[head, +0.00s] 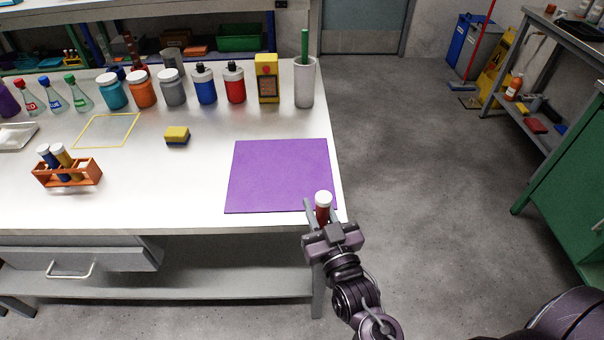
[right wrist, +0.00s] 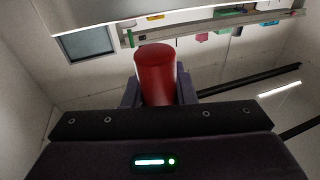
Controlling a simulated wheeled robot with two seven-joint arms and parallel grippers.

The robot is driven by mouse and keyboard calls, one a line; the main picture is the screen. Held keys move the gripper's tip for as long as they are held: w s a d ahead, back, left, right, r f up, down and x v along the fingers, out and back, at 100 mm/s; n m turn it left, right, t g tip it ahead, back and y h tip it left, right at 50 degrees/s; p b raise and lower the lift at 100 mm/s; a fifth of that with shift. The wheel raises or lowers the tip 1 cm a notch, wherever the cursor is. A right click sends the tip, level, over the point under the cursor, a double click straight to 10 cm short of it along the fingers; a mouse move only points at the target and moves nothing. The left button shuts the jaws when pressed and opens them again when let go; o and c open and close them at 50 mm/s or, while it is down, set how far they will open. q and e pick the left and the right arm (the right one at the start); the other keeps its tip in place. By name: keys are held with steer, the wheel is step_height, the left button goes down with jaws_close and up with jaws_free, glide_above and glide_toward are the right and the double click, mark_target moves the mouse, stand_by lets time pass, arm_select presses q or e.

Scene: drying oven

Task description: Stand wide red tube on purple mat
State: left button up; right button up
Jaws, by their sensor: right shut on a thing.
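The wide red tube (head: 322,214) has a white cap and looks about upright in the head view. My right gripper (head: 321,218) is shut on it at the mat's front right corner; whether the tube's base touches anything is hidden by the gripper. In the right wrist view the red tube (right wrist: 156,75) stands out between the fingers of my right gripper (right wrist: 158,95). The purple mat (head: 280,175) lies flat at the front right of the white table, and nothing stands on its visible part. My left gripper is in neither view.
The white table (head: 200,195) ends just right of the mat. A grey cup (head: 304,88) with a green stick, a yellow device (head: 267,80) and several bottles line its back. A yellow-blue sponge (head: 177,136) and an orange rack (head: 67,175) with tubes stand left.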

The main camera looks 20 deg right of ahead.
steer(key=w, duration=0.5)
steer(key=shift+w+d, duration=0.1)
steer(key=shift+w, duration=0.1)
steer(key=w, duration=0.4)
steer(key=shift+w, duration=0.35)
steer(key=shift+f+p, duration=0.3)
steer(key=shift+p, duration=0.15)
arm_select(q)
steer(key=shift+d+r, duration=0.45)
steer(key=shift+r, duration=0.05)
arm_select(e)
steer(key=shift+s, duration=0.2)
steer(key=shift+f, duration=0.2)
steer(key=o, duration=1)
steer(key=shift+c, duration=0.2)
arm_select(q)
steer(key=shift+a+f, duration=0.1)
arm_select(e)
steer(key=shift+r, duration=0.1)
